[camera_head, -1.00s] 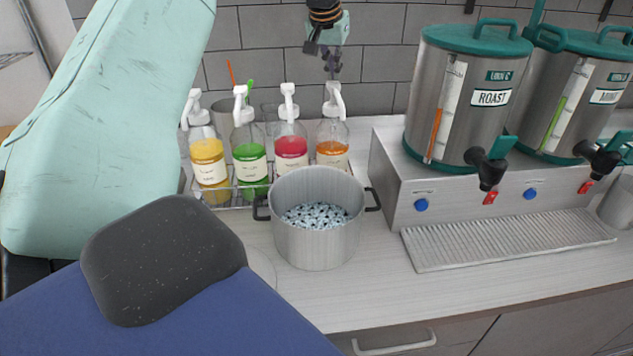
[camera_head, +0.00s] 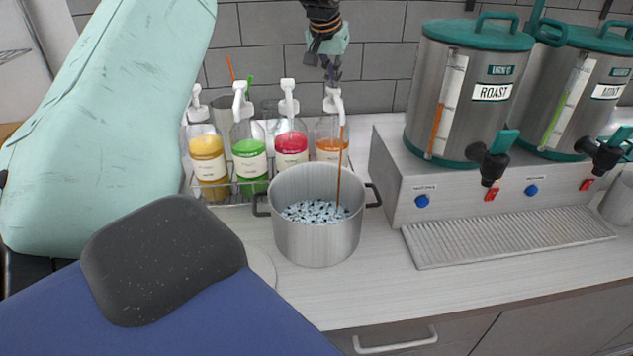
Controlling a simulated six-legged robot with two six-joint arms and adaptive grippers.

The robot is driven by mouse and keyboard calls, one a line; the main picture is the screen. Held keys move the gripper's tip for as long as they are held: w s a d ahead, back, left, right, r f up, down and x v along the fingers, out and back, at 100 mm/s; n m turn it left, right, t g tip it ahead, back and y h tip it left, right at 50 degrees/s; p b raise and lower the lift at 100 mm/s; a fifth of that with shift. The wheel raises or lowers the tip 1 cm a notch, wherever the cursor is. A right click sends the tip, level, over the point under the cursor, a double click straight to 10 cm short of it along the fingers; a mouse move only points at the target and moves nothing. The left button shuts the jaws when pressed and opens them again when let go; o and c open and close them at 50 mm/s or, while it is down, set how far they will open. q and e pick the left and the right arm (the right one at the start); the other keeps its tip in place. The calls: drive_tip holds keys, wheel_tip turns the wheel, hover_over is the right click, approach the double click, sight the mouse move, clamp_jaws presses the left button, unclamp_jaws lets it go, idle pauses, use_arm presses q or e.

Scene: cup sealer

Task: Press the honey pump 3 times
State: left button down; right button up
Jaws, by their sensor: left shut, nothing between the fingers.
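Four pump bottles with white pump heads stand in a row at the back of the counter. The rightmost, an amber-orange bottle (camera_head: 329,148), looks like the honey; its label is too small to read. My left gripper (camera_head: 332,76) is shut and empty, pointing down, with its tips at the top of that bottle's white pump head (camera_head: 333,101). A thin brown stream (camera_head: 340,160) runs from the spout down into the steel pot (camera_head: 316,238) in front. The pot holds pale, dark-specked pieces. My right gripper is not in view.
A yellow bottle (camera_head: 208,160), a green bottle (camera_head: 250,160) and a red bottle (camera_head: 291,145) stand left of the amber one in a wire rack. Two steel urns (camera_head: 455,140) stand on a dispenser at right, with a drip tray (camera_head: 510,238) in front.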

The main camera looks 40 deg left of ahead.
use_arm(q)
drive_tip(key=shift+s+f, duration=0.1)
drive_tip(key=shift+f, duration=0.55)
drive_tip(key=shift+r+p, duration=0.9)
drive_tip(key=shift+r, duration=1.65)
drive_tip(key=shift+f, duration=0.1)
